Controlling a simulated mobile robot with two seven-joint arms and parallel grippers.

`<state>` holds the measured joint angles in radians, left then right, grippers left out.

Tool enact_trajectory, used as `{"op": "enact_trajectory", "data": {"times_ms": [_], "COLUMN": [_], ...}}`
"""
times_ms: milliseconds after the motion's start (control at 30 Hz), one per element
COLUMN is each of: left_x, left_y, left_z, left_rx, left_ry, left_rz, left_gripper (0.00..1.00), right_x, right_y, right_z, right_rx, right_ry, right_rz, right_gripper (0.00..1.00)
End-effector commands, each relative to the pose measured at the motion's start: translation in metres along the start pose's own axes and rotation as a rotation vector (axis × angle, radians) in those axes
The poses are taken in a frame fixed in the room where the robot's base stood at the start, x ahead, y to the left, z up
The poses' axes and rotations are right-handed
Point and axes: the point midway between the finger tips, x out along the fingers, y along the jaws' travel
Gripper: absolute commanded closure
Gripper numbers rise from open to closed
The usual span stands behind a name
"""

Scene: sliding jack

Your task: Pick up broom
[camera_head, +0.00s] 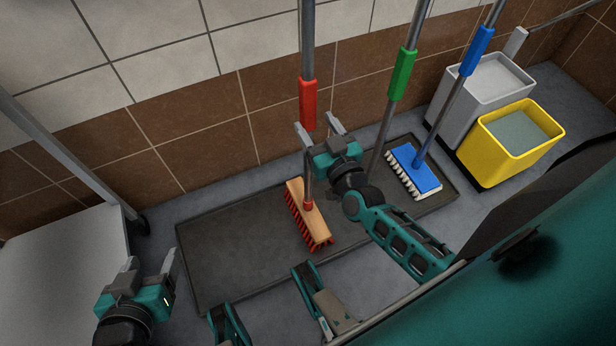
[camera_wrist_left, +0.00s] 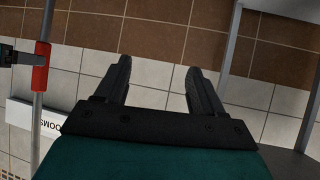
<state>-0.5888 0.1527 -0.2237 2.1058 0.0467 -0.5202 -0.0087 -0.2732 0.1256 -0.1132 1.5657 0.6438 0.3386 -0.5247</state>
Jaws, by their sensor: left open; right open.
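A broom stands upright with a grey pole, a red grip (camera_head: 308,104) and a wooden head with red bristles (camera_head: 310,222). Its head rests on the dark mat (camera_head: 225,240). My left gripper (camera_head: 151,260) is open and empty at the lower left, well apart from the broom. The left wrist view shows its spread fingers (camera_wrist_left: 158,80) and the red grip (camera_wrist_left: 40,68) at the left.
A pole with a green grip (camera_head: 402,75) and a brush with a blue head (camera_head: 415,172) stand to the right. A grey bucket (camera_head: 452,80) and a yellow bucket (camera_head: 490,155) are farther right. The mat's left part is clear.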

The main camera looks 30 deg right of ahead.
Motion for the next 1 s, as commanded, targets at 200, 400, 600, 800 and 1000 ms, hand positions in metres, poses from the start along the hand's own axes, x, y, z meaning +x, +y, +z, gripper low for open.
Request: {"op": "enact_trajectory", "data": {"times_ms": [200, 400, 600, 800, 1000], "left_x": [0.003, 0.009, 0.010, 0.010, 0.010], "left_y": [0.002, 0.004, 0.006, 0.007, 0.007], "left_z": [0.004, 0.008, 0.004, 0.004, 0.003], "left_rx": [-0.008, -0.012, -0.011, -0.010, -0.010], "left_ry": [-0.007, -0.002, 0.005, 0.002, 0.004], "left_rz": [0.003, 0.008, 0.015, 0.016, 0.016], "left_gripper": [0.32, 0.32, 0.32, 0.32, 0.32], "right_x": [0.018, 0.047, 0.066, 0.067, 0.067], "right_y": [0.000, 0.002, 0.002, 0.002, 0.002], "right_z": [0.001, -0.002, -0.003, -0.003, -0.003], "right_rx": [-0.001, 0.003, 0.002, 0.000, 0.000], "right_ry": [0.000, 0.004, 0.000, -0.002, -0.001], "right_rz": [0.000, 0.000, 0.000, -0.001, -0.001], "right_gripper": [0.36, 0.36, 0.36, 0.36, 0.52]}}
